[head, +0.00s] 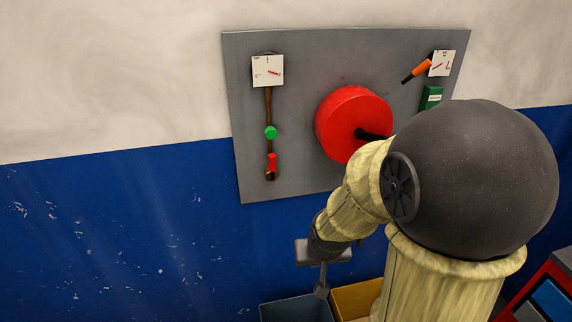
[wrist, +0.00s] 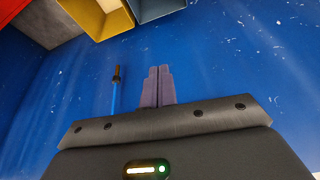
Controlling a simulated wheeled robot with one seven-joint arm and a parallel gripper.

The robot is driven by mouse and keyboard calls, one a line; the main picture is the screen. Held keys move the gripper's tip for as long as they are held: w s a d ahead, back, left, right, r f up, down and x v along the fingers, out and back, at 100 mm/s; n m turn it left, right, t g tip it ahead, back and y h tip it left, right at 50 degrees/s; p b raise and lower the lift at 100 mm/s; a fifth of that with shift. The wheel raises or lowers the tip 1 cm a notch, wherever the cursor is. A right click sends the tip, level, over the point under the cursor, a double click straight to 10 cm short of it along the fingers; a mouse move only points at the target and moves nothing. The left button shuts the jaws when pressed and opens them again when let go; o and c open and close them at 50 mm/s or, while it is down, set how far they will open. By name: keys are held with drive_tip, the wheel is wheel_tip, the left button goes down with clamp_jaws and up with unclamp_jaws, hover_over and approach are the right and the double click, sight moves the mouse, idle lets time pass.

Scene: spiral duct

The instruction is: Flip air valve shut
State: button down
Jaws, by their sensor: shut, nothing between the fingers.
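A grey panel (head: 300,60) on the wall carries several controls. At its left, a brown pipe (head: 268,105) runs below a white dial (head: 267,71), with a green knob (head: 271,132) and a red handle (head: 272,162) on it. At its upper right is a lever with an orange grip (head: 422,67), tilted, beside another white dial (head: 442,63). I cannot tell which is the air valve. My gripper (head: 322,288) is below the panel, apart from these controls. In the wrist view its fingers (wrist: 158,85) are shut and empty. A thin blue rod with a dark end (wrist: 116,92) shows beside them.
A large red disc (head: 348,122) with a black handle sits mid-panel, partly behind my arm. A green box (head: 431,97) is at the panel's right. A blue-grey bin (head: 296,309) and a yellow bin (head: 352,299) stand below. My arm hides the panel's lower right.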

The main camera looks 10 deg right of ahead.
sight(272, 162)
drive_tip(key=w+d+r+m+t+y+p, duration=0.1)
drive_tip(key=w+d+r+m+t+p, duration=0.15)
drive_tip(key=w, duration=0.35)
drive_tip(key=w+d+r+m+t+y+p, duration=0.1)
drive_tip(key=w+d+m+t+p, duration=0.15)
drive_tip(key=w, duration=0.45)
wheel_tip(272, 162, up, 6)
drive_tip(key=w+d+m+t+y+p, duration=0.1)
drive_tip(key=d+m+t+y+p, duration=0.1)
drive_tip(key=m+t+y+p, duration=0.2)
drive_tip(key=m+t+y, duration=0.2)
drive_tip(key=y, duration=0.1)
drive_tip(key=shift+w+t, duration=0.2)
drive_tip(key=shift+t, duration=0.1)
drive_tip(key=shift+w, duration=0.1)
drive_tip(key=s+a+p+x, duration=0.1)
drive_tip(key=p+x, duration=0.5)
drive_tip(key=x, duration=0.6)
drive_tip(key=shift+a+p, duration=0.3)
drive_tip(key=shift+a, duration=0.65)
drive_tip(key=shift+w+d, duration=0.1)
drive_tip(key=shift+w, duration=0.05)
